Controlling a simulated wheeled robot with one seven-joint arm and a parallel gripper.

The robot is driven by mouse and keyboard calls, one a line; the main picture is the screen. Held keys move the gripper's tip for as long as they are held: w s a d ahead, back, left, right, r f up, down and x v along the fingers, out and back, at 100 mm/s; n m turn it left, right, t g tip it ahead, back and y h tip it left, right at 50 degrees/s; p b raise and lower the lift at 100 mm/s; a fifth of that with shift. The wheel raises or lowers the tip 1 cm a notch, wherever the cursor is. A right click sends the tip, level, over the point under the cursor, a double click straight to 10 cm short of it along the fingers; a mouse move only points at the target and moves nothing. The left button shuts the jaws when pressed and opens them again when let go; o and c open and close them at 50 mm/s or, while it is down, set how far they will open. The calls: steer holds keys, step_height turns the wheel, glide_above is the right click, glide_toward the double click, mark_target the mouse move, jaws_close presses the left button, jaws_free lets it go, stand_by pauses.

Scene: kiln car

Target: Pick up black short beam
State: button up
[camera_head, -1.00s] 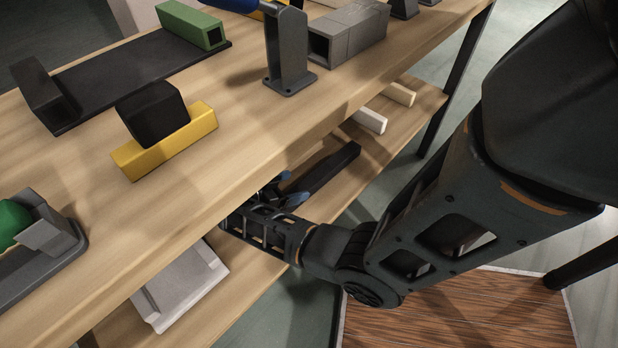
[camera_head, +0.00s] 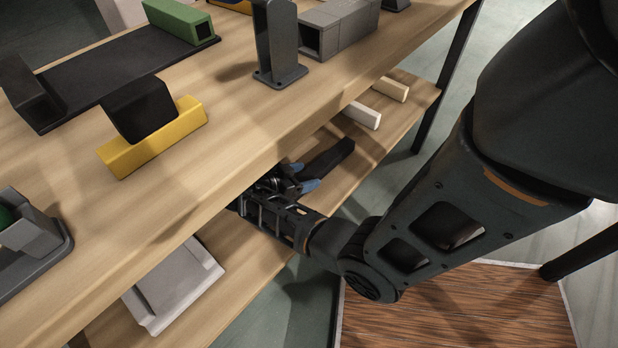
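A black short beam (camera_head: 329,159) lies on the lower wooden shelf, its far end pointing up and right. My gripper (camera_head: 301,177) reaches in over the front edge of that shelf at the beam's near end. Its two blue-tipped fingers are apart, one on each side of that end or just above it. The fingers and the upper shelf's edge partly hide the near end, and I cannot tell whether the fingers touch it.
Two pale bars (camera_head: 361,115) lie beyond the beam on the lower shelf. A grey tray-like piece (camera_head: 173,285) lies on it nearer. The upper shelf (camera_head: 215,130) overhangs my gripper and holds a yellow beam (camera_head: 130,152), a black block (camera_head: 140,108) and a grey upright bracket (camera_head: 277,45).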

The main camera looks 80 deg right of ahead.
jaws_close()
stand_by(0.4)
steer(key=shift+r, duration=0.2)
